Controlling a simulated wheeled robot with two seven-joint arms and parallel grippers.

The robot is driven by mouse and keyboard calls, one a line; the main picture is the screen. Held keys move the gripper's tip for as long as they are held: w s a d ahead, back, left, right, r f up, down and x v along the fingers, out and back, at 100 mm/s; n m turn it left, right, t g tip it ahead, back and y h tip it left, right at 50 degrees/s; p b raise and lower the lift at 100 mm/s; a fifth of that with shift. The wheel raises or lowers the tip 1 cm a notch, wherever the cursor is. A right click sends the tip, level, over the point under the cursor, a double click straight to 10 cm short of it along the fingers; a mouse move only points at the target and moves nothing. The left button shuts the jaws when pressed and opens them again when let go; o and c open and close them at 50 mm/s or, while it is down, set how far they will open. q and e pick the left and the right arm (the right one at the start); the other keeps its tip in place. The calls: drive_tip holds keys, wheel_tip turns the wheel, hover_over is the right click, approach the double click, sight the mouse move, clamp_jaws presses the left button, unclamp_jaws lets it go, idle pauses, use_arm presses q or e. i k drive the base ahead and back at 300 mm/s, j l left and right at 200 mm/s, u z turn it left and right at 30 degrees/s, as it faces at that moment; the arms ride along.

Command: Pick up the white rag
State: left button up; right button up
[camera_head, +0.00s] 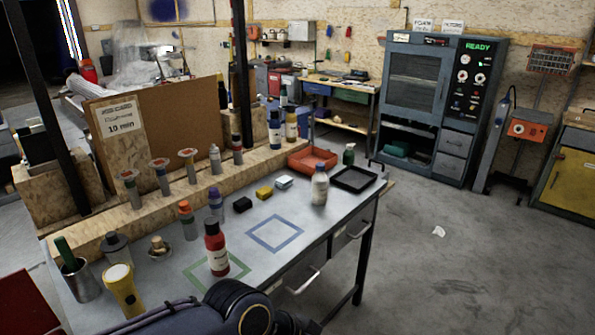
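A small white crumpled piece (439,231) that looks like a rag lies on the grey floor, right of the workbench. It is too small to make out its folds. A small white block (284,182), perhaps folded cloth or a sponge, lies on the bench top beside a yellow block (264,193). A dark arm of mine shows at the bottom edge, in front of the bench. No gripper fingers can be made out, and nothing of mine is near either white thing.
The metal workbench (330,207) holds several bottles, a red tray (312,160) and a black tray (354,179). Its legs and open drawer handles face the floor area. A grey cabinet (440,105) and a yellow cabinet (571,180) stand behind. The floor around the white piece is clear.

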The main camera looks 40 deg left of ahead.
sight(284, 181)
drive_tip(key=i+u, duration=0.3)
drive_tip(key=i, duration=0.25)
drive_tip(key=i+l+u, duration=0.15)
drive_tip(key=i+u, duration=0.15)
drive_tip(key=i, duration=0.2)
drive_tip(key=i+j+u, duration=0.15)
drive_tip(key=u, duration=0.35)
drive_tip(key=i+u, duration=0.3)
drive_tip(key=u, duration=0.2)
drive_tip(key=i+l+u, duration=0.1)
drive_tip(key=i+u, duration=0.15)
drive_tip(key=u, duration=0.25)
drive_tip(key=i+l+u, duration=0.15)
drive_tip(key=u, duration=0.35)
drive_tip(key=i+u, duration=0.2)
drive_tip(key=u, duration=0.9)
